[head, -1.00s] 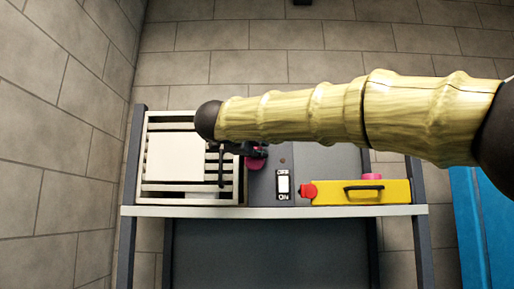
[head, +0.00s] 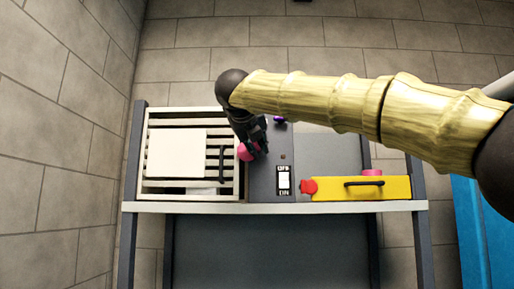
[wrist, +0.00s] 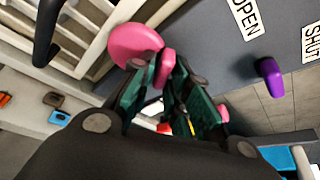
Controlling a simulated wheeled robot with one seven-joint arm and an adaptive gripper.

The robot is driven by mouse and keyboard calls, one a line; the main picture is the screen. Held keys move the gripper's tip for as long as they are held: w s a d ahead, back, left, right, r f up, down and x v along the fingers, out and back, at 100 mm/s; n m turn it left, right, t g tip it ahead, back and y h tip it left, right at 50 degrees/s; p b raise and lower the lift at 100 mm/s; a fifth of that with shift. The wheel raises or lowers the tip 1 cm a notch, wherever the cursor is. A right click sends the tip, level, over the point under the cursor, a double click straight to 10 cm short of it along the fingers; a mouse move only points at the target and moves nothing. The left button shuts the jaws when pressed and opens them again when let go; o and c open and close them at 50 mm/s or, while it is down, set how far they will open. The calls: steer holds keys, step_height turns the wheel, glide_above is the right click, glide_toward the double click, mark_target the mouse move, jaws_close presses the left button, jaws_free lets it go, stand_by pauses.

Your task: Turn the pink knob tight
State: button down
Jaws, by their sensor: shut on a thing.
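The pink knob (head: 244,152) sits on the left edge of the grey panel, beside the slatted frame. In the wrist view it is a round pink disc (wrist: 135,45) with a small pink tab (wrist: 166,68) between my finger ends. My gripper (head: 257,143) comes down on the knob from above and is shut on it; it also shows in the wrist view (wrist: 172,76). The dark fingers hide part of the knob in the head view. How tight the knob is cannot be told.
A purple knob (head: 279,119) stands behind on the panel (head: 262,182); OPEN and SHUT labels show in the wrist view. An OFF/ON switch (head: 284,180) is to the right. A yellow box (head: 340,189) with a black handle stands further right. A white sheet (head: 175,153) lies over the slats.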

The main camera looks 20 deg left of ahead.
steer(key=shift+a+f+m+g+y+b, duration=0.15)
steer(key=shift+m+g+y+b, duration=0.3)
steer(key=shift+m+y, duration=0.55)
steer(key=shift+m+g+y+b, duration=0.3)
steer(key=shift+m+b, duration=0.1)
steer(key=shift+m, duration=0.6)
steer(key=c, duration=1.5)
jaws_free()
steer(key=shift+s, duration=0.1)
steer(key=v, duration=1.2)
